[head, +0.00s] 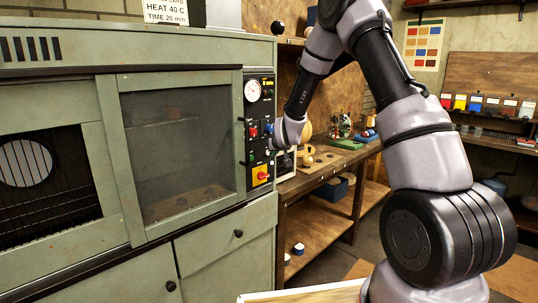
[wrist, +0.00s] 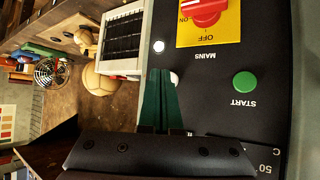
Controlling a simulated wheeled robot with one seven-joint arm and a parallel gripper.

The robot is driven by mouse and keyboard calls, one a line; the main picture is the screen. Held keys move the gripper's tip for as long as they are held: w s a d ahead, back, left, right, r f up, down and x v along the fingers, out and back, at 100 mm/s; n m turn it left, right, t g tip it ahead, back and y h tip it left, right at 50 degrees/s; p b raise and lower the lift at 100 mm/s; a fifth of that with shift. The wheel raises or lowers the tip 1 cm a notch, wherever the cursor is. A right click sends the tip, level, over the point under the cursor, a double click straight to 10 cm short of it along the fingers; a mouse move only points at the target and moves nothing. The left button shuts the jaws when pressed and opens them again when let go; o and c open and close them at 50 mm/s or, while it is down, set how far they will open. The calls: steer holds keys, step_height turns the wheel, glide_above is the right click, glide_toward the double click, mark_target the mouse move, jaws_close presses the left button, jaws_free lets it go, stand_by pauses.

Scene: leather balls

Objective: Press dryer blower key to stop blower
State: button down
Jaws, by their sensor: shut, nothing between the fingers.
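The dryer (head: 180,70) is a pale green cabinet with a mesh window. Which key is the blower key cannot be read. In the wrist view, upside down, the red mains switch (wrist: 207,12), the green START button (wrist: 245,82) and a white lamp (wrist: 158,46) show. My gripper (wrist: 160,75) is shut and empty, its green fingers at the panel; contact cannot be told. My wrist partly hides the panel in the head view.
A wooden workbench (head: 325,160) with leather balls and a green mat (head: 340,144) stands right of the dryer. A grey-framed device (wrist: 123,42) lies close beside the panel. Shelves with colour samples (head: 480,104) are at the far right.

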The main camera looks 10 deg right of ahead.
steer(key=shift+w+a, duration=0.15)
steer(key=shift+w, duration=0.05)
stand_by(0.4)
steer(key=shift+s+d, duration=0.5)
steer(key=shift+s, duration=0.25)
steer(key=s+d, duration=0.3)
steer(key=s, duration=0.1)
steer(key=shift+s+d, duration=0.3)
steer(key=shift+s, duration=0.1)
steer(key=shift+r, duration=0.1)
